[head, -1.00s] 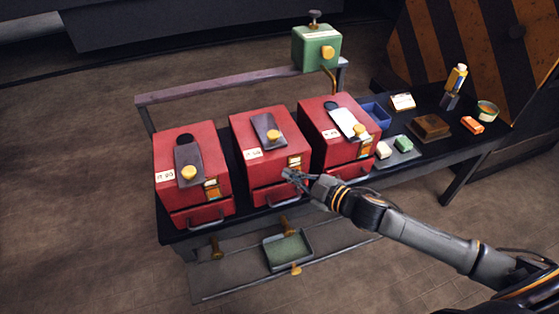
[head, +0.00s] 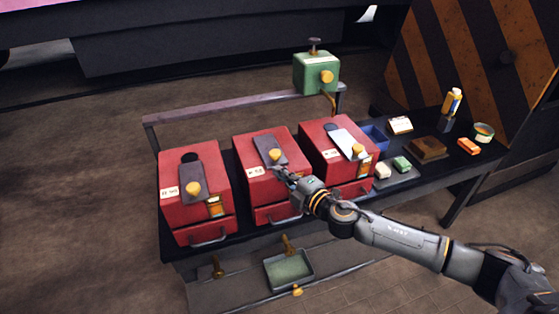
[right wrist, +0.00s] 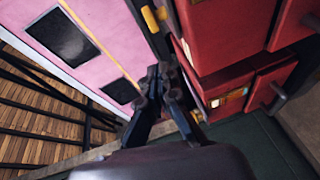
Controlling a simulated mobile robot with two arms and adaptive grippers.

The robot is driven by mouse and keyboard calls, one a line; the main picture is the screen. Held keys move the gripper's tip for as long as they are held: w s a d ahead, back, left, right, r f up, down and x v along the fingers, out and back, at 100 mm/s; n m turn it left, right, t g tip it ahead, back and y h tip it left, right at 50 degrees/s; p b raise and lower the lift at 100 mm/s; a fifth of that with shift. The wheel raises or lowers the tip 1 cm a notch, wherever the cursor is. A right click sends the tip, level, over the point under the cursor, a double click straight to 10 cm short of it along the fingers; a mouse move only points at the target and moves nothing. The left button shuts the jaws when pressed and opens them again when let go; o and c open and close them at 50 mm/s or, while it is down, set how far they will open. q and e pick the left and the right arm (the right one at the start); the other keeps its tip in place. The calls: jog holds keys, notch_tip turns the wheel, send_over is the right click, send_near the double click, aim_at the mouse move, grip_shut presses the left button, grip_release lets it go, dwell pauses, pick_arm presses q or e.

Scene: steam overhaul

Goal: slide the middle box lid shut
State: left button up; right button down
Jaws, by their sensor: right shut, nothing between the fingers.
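The middle red box (head: 262,184) stands between two similar boxes. Its dark grey lid (head: 266,143) lies on the top, with a yellow knob (head: 275,154) at the front end; I see no round opening beside this lid. My right gripper (head: 279,172) is shut and empty, just in front of and below the knob, over the box's front edge. I cannot tell whether it touches the box. In the right wrist view the closed fingers (right wrist: 163,78) are beside red box fronts (right wrist: 225,35). My left gripper is not in view.
The left red box (head: 180,215) and right red box (head: 325,135) show dark round openings behind their lids. A green box (head: 312,75) stands behind on a rail. Blue bin (head: 374,137), brown block (head: 428,148) and small items fill the right. A tray (head: 289,269) sits below.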

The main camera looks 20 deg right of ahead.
aim_at(280, 163)
jog(key=w, duration=0.3)
jog(key=w+d+f, duration=0.1)
jog(key=w, duration=0.1)
jog(key=shift+w, duration=0.15)
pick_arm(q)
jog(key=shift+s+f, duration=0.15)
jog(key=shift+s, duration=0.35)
